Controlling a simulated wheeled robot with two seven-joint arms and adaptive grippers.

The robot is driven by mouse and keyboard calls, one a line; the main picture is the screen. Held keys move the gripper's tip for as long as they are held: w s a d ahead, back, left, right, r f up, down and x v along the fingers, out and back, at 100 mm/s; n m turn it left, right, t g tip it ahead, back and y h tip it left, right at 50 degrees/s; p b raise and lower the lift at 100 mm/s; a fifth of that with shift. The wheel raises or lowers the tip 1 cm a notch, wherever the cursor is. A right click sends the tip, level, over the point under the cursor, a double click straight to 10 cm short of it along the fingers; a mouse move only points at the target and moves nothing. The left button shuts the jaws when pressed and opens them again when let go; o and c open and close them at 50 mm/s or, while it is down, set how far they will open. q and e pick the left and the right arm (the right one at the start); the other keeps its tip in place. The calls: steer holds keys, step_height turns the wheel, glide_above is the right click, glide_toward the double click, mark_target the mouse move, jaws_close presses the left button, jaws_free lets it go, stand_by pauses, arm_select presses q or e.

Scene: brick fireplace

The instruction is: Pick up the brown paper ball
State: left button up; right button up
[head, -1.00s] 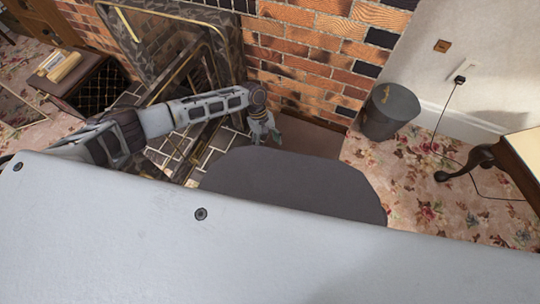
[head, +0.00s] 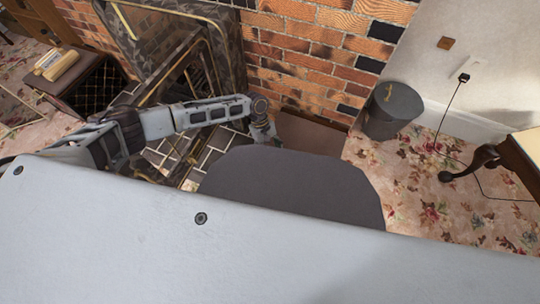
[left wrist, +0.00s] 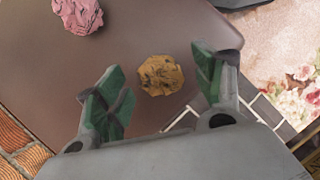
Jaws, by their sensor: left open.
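The brown paper ball (left wrist: 160,75) is crumpled and lies on a brown flat surface (left wrist: 140,30) in the left wrist view. My left gripper (left wrist: 163,82) is open, with its green-padded fingers on either side of the ball in the picture. No contact between fingers and ball shows. In the head view my left gripper (head: 264,135) is low in front of the brick wall, and the ball does not show there. My right gripper is not in view.
A pink paper ball (left wrist: 78,15) lies on the same surface. In the head view, a brick wall (head: 305,55) rises close behind my left gripper. A dark bin (head: 391,110) stands to the right, near a table leg (head: 480,160). A fireplace screen (head: 180,40) is left.

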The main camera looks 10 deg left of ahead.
arm_select(q)
steer(key=shift+f, duration=0.15)
stand_by(0.4)
steer(key=c, duration=0.8)
